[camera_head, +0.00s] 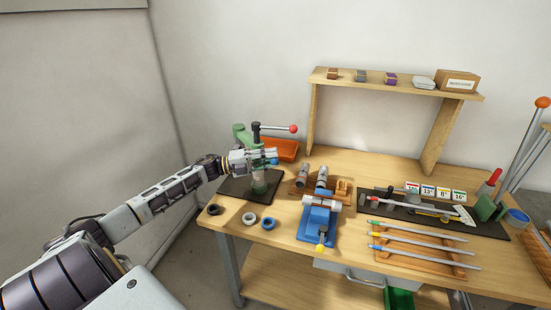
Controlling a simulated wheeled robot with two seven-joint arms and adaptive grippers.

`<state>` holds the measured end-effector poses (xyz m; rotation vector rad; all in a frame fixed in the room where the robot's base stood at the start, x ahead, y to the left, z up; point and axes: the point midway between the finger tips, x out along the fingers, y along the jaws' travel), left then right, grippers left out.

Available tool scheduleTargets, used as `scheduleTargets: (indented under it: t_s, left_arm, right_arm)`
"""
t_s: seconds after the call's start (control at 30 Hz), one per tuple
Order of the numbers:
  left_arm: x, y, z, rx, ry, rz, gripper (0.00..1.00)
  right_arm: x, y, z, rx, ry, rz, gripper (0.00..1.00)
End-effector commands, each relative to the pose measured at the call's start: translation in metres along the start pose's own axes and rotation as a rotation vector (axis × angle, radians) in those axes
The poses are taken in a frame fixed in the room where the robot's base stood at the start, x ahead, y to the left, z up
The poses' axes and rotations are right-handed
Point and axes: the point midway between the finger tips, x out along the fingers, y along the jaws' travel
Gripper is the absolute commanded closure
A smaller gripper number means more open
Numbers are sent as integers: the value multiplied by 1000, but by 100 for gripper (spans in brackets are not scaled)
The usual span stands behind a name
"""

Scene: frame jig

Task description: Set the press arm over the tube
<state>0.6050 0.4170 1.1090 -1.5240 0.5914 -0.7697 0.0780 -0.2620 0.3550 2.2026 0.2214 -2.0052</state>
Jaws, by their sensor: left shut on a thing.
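The green press (240,134) stands at the back left of the bench on a black base plate (236,190). Its dark upright post (256,133) and the lever with a red ball (293,128) rise above my left gripper. My left gripper (270,156) reaches in from the left and is shut at the press head, apparently on the press arm, whose gripped part is mostly hidden by the fingers. A grey-green upright tube (259,181) stands right below the gripper, its top hidden. Whether the press arm is exactly over the tube I cannot tell. My right gripper is out of view.
Black, white and blue rings (268,223) lie at the bench's front left. A blue clamp fixture (318,222) stands right of them. An orange tray (283,149) is behind the press. Rods on a rack (415,257) and a tool mat (380,207) fill the right.

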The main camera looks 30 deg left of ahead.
Motion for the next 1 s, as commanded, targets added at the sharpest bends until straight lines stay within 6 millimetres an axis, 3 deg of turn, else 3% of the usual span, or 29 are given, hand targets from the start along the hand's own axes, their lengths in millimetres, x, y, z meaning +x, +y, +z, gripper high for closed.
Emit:
scheduleTargets:
  t_s: [0.57, 0.6, 0.63, 1.0]
  left_arm:
    - [-6, 1, -3, -5, 27, 3, 100]
    - [-6, 1, -3, -5, 27, 3, 73]
    - [-6, 1, -3, -5, 26, 3, 69]
    - [-6, 0, -3, -4, 24, 1, 68]
  right_arm:
    - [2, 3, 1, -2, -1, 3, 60]
    - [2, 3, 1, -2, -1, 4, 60]
    - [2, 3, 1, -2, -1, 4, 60]
    - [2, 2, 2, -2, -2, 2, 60]
